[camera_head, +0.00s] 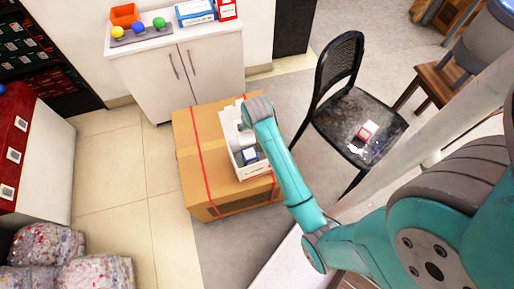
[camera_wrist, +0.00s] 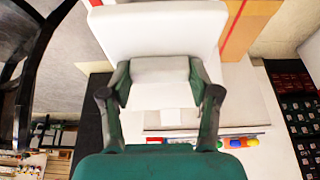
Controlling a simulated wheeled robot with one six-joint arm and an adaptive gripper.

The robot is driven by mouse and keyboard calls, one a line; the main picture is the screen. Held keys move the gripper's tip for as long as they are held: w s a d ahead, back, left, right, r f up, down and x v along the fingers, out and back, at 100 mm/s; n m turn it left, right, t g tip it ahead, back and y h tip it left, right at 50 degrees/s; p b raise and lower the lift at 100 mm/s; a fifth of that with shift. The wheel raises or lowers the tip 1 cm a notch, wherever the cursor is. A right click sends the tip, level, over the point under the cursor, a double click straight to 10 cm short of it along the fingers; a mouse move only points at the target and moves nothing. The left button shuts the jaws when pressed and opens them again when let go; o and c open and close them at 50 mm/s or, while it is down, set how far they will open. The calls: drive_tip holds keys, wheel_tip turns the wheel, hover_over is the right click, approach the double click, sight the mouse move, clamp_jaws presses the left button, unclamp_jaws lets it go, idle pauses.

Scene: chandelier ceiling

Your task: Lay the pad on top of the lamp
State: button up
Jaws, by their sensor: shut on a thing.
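My gripper (camera_wrist: 160,84) shows in the wrist view with its two dark fingers on either side of a pale white block (camera_wrist: 163,72), shut on it. I take this block for the pad, but cannot confirm it. In the head view my gripper is mostly hidden by my own wrist, over a white open crate (camera_head: 254,172) on a large cardboard box (camera_head: 195,150). A white piece (camera_head: 231,116) shows beside my wrist there. A wide white panel (camera_wrist: 150,32) lies beyond the block in the wrist view. I cannot make out a lamp in either view.
A small blue-and-white box (camera_head: 250,156) sits in the crate. A white cabinet (camera_head: 180,70) behind carries coloured balls and boxes. A black chair (camera_head: 340,122) with a red-and-white box (camera_head: 367,131) stands at right. Tiled floor (camera_head: 120,190) is free at left.

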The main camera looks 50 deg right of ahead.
drive_tip(key=shift+f, duration=2.85)
drive_tip(key=o, duration=0.9)
drive_tip(key=v, duration=1.2)
